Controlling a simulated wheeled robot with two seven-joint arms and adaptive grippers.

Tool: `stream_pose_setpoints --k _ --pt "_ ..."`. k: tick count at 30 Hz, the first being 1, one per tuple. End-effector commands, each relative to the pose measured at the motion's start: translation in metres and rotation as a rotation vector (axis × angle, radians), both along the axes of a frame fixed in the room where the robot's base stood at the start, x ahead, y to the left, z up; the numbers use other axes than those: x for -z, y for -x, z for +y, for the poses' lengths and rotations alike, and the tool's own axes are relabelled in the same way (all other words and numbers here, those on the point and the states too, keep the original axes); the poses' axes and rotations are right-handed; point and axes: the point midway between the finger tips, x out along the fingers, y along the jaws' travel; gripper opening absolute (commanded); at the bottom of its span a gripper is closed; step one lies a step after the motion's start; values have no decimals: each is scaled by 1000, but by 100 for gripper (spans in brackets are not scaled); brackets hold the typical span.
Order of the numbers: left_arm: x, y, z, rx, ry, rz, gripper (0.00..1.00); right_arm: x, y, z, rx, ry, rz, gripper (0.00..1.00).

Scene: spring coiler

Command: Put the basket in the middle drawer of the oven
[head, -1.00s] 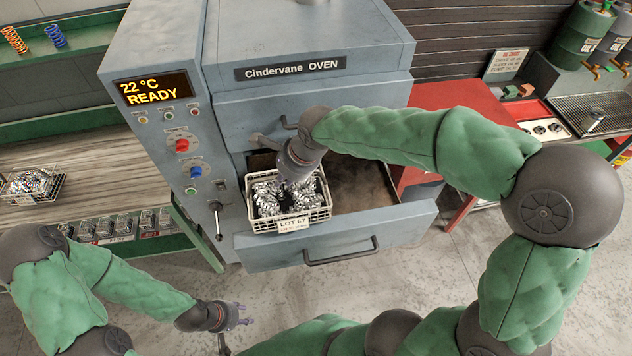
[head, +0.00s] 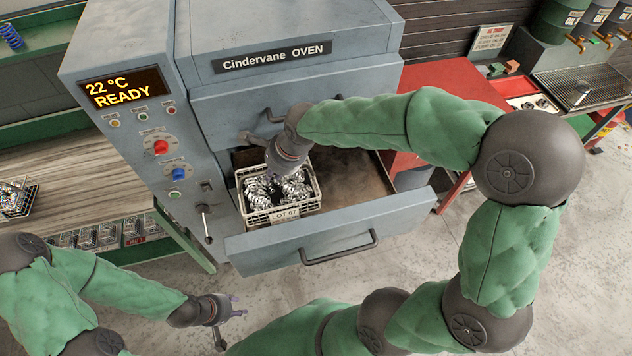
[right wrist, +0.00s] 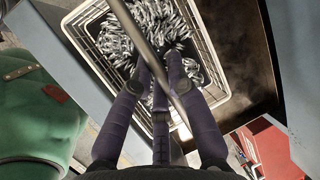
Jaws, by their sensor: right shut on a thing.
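A white wire basket (head: 311,203) full of shiny metal coils carries a "LOT 67" tag. It is in the left part of the oven's pulled-out drawer (head: 400,222), behind the drawer front. I cannot tell whether it touches the drawer floor. My right gripper (head: 277,178) is above the basket, shut on its handle bar; the bar crosses between the fingers in the right wrist view (right wrist: 178,103). The gripper hides part of the coils. My left gripper (head: 238,305) is open and empty, below and left of the drawer front.
The grey Cindervane oven (head: 290,25) has a control panel reading "22 °C READY". A closed front with a handle is above the open drawer. A wooden bench (head: 80,165) with another filled basket (head: 18,198) is at left. A red table (head: 450,85) stands at right.

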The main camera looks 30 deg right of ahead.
Motion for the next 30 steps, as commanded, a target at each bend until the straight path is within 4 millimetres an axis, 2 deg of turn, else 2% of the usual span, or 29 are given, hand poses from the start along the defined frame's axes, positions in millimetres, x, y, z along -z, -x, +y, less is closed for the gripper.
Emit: stream_pose_setpoints --k 12,15,21,30 --pt "8 0 0 0 0 0 40 33 -1 -78 10 -1 -1 0" --pt "13 0 0 0 0 0 40 50 0 -91 8 -2 0 0" --pt "19 0 0 0 0 0 40 75 -1 -112 6 0 -1 0" --pt "22 0 0 0 0 0 40 87 -1 -122 4 0 -3 0"
